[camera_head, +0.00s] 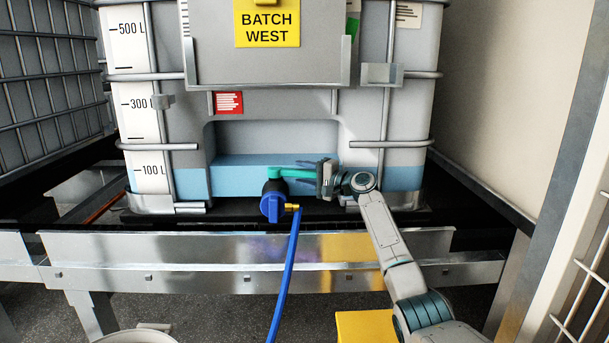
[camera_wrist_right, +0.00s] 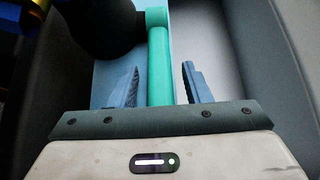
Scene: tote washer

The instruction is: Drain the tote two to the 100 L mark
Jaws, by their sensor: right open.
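A caged white tote (camera_head: 265,105) stands in the middle of the head view, with a yellow BATCH WEST sign (camera_head: 267,24). Its scale strip (camera_head: 150,150) shows 500 L, 300 L and 100 L marks. Blue liquid (camera_head: 190,183) shows through the wall, its top about level with the 100 L mark. A teal valve handle (camera_head: 292,173) points right above the blue outlet (camera_head: 271,205). My right gripper (camera_head: 318,178) is open at the handle's right end. In the right wrist view the handle (camera_wrist_right: 160,70) lies between its open fingers (camera_wrist_right: 160,88). My left gripper is out of view.
A blue hose (camera_head: 286,270) hangs from the outlet past the metal frame beam (camera_head: 180,250). Another caged tote (camera_head: 50,80) stands at the left. A pale wall panel (camera_head: 510,90) bounds the right. A yellow object (camera_head: 362,328) is below my right arm.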

